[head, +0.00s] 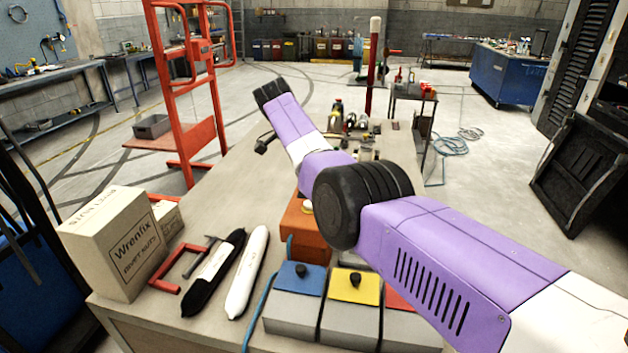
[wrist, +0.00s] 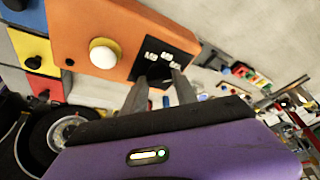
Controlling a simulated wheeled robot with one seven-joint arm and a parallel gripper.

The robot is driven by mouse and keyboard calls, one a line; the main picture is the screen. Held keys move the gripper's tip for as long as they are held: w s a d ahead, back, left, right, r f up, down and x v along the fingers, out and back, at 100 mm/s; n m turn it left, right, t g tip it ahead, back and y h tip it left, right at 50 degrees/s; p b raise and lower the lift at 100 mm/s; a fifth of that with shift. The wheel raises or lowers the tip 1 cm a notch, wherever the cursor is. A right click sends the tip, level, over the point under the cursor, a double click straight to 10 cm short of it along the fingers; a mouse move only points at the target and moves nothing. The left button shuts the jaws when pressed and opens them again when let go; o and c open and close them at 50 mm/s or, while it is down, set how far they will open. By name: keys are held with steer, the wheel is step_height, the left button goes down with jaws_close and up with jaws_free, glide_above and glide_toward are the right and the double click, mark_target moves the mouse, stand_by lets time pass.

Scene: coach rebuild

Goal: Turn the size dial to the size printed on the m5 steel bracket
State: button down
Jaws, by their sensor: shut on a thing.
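An orange box (head: 303,228) stands on the bench, partly hidden by my arm in the head view. In the wrist view the same orange box (wrist: 120,20) has a white round button (wrist: 103,53) and a black panel (wrist: 178,44) with small white M-size labels, too blurred to read surely. My gripper (wrist: 160,80) has its two fingers at this panel, shut on the dark size dial (wrist: 159,71) between the fingertips. The fingers hide much of the dial, and its pointer is not visible. I cannot make out the gripper in the head view. I cannot pick out the m5 steel bracket.
Grey boxes with blue (head: 298,278), yellow (head: 353,286) and red tops stand at the bench front. Small parts (head: 362,123) crowd the far end.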

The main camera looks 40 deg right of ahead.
steer(key=c, duration=1)
jaws_free()
steer(key=shift+o, duration=0.2)
steer(key=b+v, duration=0.1)
steer(key=v, duration=0.6)
steer(key=shift+r+b, duration=0.3)
steer(key=shift+r, duration=0.1)
steer(key=shift+a, duration=0.15)
